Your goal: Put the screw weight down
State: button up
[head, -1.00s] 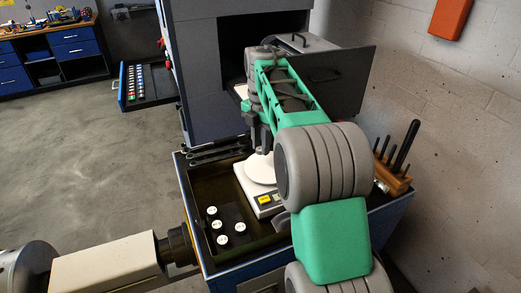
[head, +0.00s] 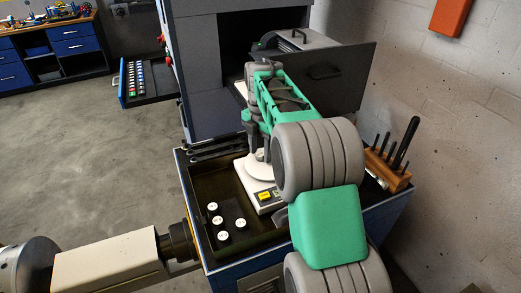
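My gripper (head: 256,147) points down over the white round pan (head: 258,171) of a small scale (head: 269,198) with a yellow display. A small pale piece shows at its fingertips, just above or on the pan. It may be a screw weight, but it is too small to tell. I cannot see whether the fingers are closed on it or whether it touches the pan. Several white-topped screw weights (head: 241,223) stand on a dark pad to the left of the scale.
The scale and pad sit in a recessed tray with a blue rim (head: 187,196). A wooden tool block (head: 388,168) stands on the right. A grey machine with an open drawer (head: 150,85) is behind.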

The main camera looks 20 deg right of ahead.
aim_at(261, 154)
notch_tip(261, 154, up, 11)
jog(key=s+a+m+t, duration=0.2)
jog(key=s+a+m, duration=0.5)
jog(key=s+m, duration=0.25)
jog(key=s+a+f+m, duration=0.1)
jog(key=s+f+m, duration=0.2)
jog(key=s+m, duration=0.1)
jog(key=s+a+f+m+t, duration=0.1)
jog(key=s+a+f+m, duration=0.1)
jog(key=s+f+m, duration=0.2)
jog(key=s+a+f+m+t, duration=0.1)
jog(key=s+f+m, duration=0.2)
jog(key=s+m, duration=0.1)
jog(key=shift+s+a+f+m, duration=0.1)
jog(key=shift+a+f+m, duration=0.25)
